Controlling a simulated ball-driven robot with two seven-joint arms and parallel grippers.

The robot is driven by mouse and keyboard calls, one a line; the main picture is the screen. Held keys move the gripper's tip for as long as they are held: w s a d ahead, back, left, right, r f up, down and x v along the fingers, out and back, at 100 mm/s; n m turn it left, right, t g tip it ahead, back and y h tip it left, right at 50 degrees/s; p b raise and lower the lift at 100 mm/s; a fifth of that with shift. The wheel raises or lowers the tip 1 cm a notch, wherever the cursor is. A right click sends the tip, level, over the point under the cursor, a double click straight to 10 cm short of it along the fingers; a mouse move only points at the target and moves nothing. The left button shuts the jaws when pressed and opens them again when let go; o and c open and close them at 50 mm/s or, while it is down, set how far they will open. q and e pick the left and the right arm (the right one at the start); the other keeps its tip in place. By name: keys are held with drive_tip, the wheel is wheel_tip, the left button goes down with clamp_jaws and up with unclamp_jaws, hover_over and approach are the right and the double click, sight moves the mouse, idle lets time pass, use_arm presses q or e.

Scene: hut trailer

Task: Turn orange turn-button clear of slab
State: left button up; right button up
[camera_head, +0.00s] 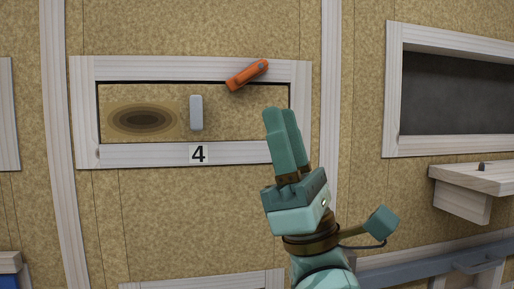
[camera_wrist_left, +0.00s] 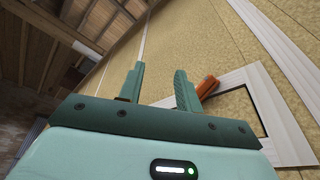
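The orange turn-button (camera_head: 247,75) sits on the top rail of the white wooden frame (camera_head: 180,70), slanted, with its lower left end overlapping the slab's top edge. The slab (camera_head: 240,120) fills the frame and has a dark oval knot and a grey upright handle (camera_head: 196,112). My left gripper (camera_head: 281,110) is raised in front of the frame's right side, below and right of the turn-button. In the wrist view its two fingers (camera_wrist_left: 159,78) are apart with nothing between them. The turn-button (camera_wrist_left: 207,87) shows there just right of the right finger; I cannot tell whether they touch.
A label "4" (camera_head: 198,154) is on the bottom rail. At right are a framed dark opening (camera_head: 455,95) and a small wooden shelf (camera_head: 475,178) with a dark peg. A grey rail (camera_head: 440,267) runs low at right.

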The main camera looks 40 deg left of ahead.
use_arm(q)
drive_tip(key=s+a+r+n+g+h, duration=0.3)
drive_tip(key=s+a+n+g+h, duration=0.25)
drive_tip(key=n+h, duration=0.6)
drive_tip(key=n+t+h, duration=0.5)
drive_tip(key=t+h, duration=0.2)
drive_tip(key=t, duration=1.4)
approach(256, 69)
drive_tip(key=p+x, duration=0.5)
drive_tip(key=x, duration=0.3)
drive_tip(key=shift+w+a+r, duration=0.1)
drive_tip(key=shift+a, duration=0.1)
drive_tip(key=shift+w+a, duration=0.35)
clamp_jaws()
